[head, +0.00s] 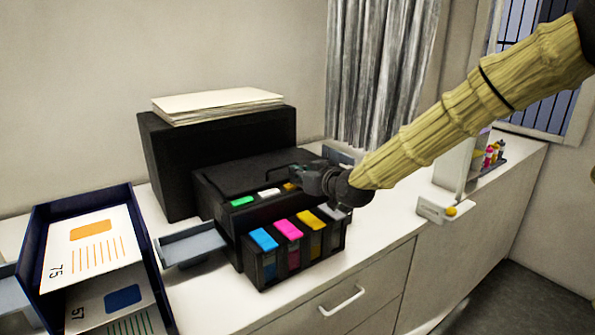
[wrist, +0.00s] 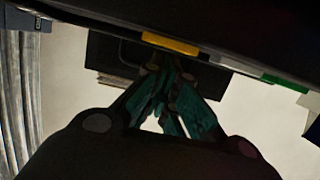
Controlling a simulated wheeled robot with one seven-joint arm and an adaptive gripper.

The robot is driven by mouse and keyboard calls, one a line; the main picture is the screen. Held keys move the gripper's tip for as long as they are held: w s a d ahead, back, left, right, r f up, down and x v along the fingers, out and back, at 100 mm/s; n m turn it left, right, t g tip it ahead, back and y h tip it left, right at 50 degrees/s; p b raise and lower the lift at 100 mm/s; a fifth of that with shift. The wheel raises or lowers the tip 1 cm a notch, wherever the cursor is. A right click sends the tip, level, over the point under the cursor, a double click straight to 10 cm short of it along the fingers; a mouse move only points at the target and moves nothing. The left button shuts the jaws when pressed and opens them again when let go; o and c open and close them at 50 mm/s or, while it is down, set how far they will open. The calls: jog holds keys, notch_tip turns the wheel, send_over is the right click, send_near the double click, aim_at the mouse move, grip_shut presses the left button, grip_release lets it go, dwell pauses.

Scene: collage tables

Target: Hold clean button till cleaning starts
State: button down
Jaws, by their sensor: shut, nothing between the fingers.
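A black printer (head: 215,187) stands on the white counter. Its top front edge carries a green button (head: 242,201), a white button (head: 269,192) and an orange-yellow button (head: 291,187). No label for the clean button is readable. My gripper (head: 284,171) is over the printer's top, close to the orange-yellow button and partly covering it. In the wrist view, my shut, empty fingers (wrist: 170,68) end near the orange-yellow button (wrist: 170,44). The white button (wrist: 226,64) and green button (wrist: 285,80) are off to the right there. Whether the fingers touch a button cannot be told.
Cyan, magenta, yellow and grey cartridges (head: 289,231) stick out at the printer's front. A black box (head: 165,160) with papers (head: 216,103) stands behind. A dark blue paper tray (head: 40,225) is at the left. The counter to the right (head: 385,216) is mostly free.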

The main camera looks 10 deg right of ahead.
jog(key=shift+f, duration=0.15)
jog(key=shift+f+b, duration=0.8)
jog(key=shift+b, duration=0.15)
jog(key=shift+s, duration=0.15)
jog(key=shift+s+f, duration=0.15)
jog(key=shift+f, duration=0.35)
dwell(0.8)
jog(key=r, duration=0.1)
jog(key=r+p, duration=0.1)
jog(key=r, duration=0.1)
jog(key=r+p, duration=0.1)
jog(key=shift+w+d+r, duration=0.1)
jog(key=shift+w+r, duration=0.15)
jog(key=shift+r, duration=0.05)
jog(key=b+v, duration=0.3)
jog(key=v, duration=0.7)
jog(key=shift+r, duration=0.45)
